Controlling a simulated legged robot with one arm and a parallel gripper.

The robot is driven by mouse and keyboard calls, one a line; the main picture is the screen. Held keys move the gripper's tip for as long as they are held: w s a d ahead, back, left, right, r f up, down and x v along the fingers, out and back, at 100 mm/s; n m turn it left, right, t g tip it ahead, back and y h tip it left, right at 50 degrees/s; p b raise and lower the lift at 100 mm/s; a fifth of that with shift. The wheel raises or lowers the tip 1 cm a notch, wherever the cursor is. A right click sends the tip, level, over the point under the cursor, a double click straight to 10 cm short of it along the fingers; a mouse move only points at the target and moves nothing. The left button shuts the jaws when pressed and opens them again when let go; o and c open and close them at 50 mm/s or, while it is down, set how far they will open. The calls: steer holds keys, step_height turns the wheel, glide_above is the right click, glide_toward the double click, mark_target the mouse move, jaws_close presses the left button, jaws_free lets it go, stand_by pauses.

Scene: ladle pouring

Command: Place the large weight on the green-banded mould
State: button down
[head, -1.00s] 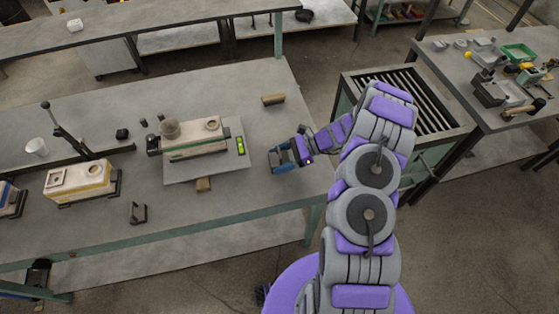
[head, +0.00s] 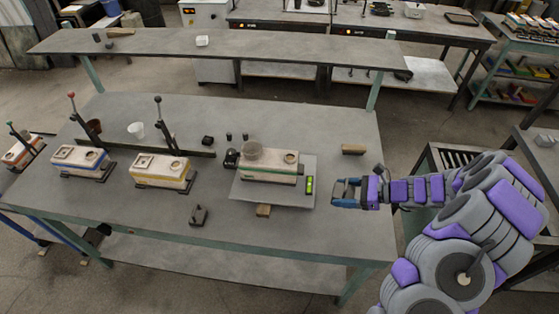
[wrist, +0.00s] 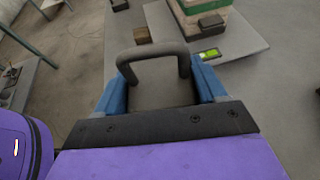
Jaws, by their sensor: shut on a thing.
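The green-banded mould (head: 268,167) is a pale block with a green stripe, a round cup on its left top and an opening on its right. It lies on a grey plate (head: 255,196) on the workbench. My gripper (head: 345,192) is right of the plate, near the bench's right end. In the wrist view, my gripper (wrist: 160,92) is shut on a grey weight with a dark arched handle (wrist: 153,52), seemingly the large one. The mould's green side shows at the top of the wrist view (wrist: 198,14). The weight is apart from the mould.
A green level (head: 309,185) lies on the plate. Wood blocks lie in front (head: 263,210) and behind right (head: 353,149). A smaller dark handled weight (head: 199,215) stands front left. Yellow-banded (head: 160,171) and blue-banded (head: 80,161) moulds stand left, with upright levers behind.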

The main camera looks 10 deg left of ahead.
steer(key=s+a+r+m+t+b, duration=0.1)
steer(key=s+a+r, duration=0.25)
steer(key=a, duration=0.55)
steer(key=s+a+r+m+t+b, duration=0.15)
steer(key=a+r, duration=0.25)
steer(key=a, duration=0.5)
glide_toward(259, 155)
steer(key=shift+h, duration=0.4)
steer(key=a, duration=0.1)
steer(key=a+r, duration=0.1)
steer(key=a, duration=0.1)
steer(key=w+a+r, duration=0.1)
steer(key=shift+a+r, duration=0.15)
steer(key=shift+a, duration=0.1)
steer(key=shift+w+f+b, duration=0.1)
steer(key=shift+f+b, duration=0.2)
steer(key=shift+b, duration=0.15)
steer(key=shift+f+t+b, duration=0.35)
steer(key=shift+f+b, duration=0.15)
steer(key=shift+f, duration=0.95)
steer(key=shift+c, duration=0.4)
jaws_free()
